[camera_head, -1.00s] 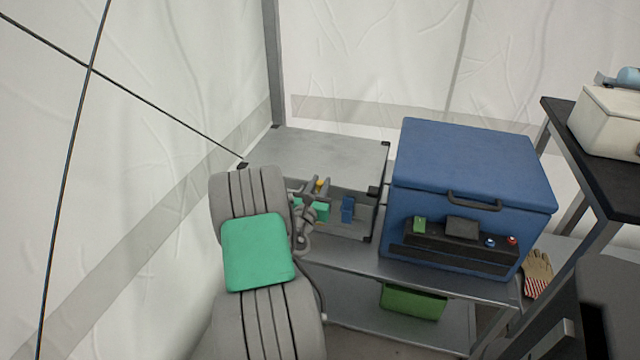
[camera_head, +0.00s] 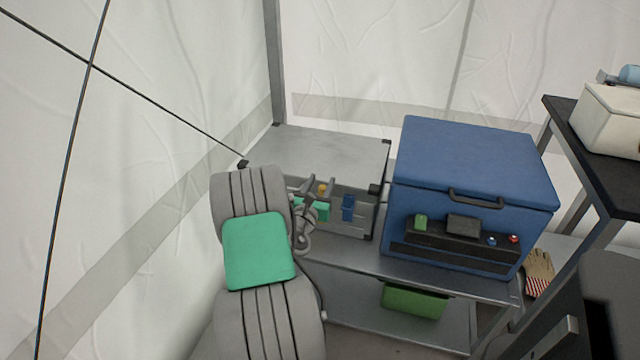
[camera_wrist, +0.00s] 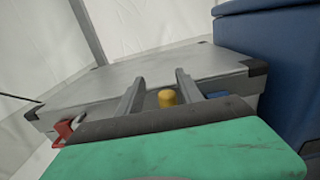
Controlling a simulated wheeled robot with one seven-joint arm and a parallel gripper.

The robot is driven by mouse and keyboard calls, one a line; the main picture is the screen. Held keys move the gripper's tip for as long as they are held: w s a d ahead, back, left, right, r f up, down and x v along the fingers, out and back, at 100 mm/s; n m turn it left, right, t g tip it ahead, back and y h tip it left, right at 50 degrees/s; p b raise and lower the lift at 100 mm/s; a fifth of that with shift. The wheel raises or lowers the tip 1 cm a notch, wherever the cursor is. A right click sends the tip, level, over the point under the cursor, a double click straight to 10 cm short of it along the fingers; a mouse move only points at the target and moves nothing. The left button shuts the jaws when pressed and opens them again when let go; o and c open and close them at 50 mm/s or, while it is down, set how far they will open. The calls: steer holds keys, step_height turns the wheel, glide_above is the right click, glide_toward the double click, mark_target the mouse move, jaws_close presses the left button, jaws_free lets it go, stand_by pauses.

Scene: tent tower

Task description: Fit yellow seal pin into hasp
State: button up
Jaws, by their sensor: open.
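The yellow seal pin (camera_head: 322,189) is at the front of the grey metal case, level with my fingers. In the wrist view its rounded yellow top (camera_wrist: 167,97) shows between my two fingers, nearer the right one, with a gap to each side. My gripper (camera_head: 320,184) is open, and its fingers (camera_wrist: 159,78) point toward the case. The lower part of the pin and the hasp are hidden behind my gripper, so I cannot tell how deep the pin sits.
The grey case (camera_head: 325,150) stands on a metal table (camera_head: 350,262). A blue piece (camera_head: 348,207) is on its front, right of my gripper. A red padlock-like piece (camera_wrist: 65,129) shows at left in the wrist view. A blue cooler box (camera_head: 475,165) stands close on the right.

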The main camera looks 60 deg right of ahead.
steer(key=shift+s+a+f, duration=0.1)
steer(key=shift+a+f, duration=0.05)
steer(key=shift+f, duration=0.25)
steer(key=shift+s+a, duration=0.1)
steer(key=shift+a, duration=0.25)
steer(key=a, duration=0.6)
steer(key=shift+s+a+r, duration=0.3)
steer(key=shift+s+a, duration=0.1)
steer(key=shift+s, duration=0.05)
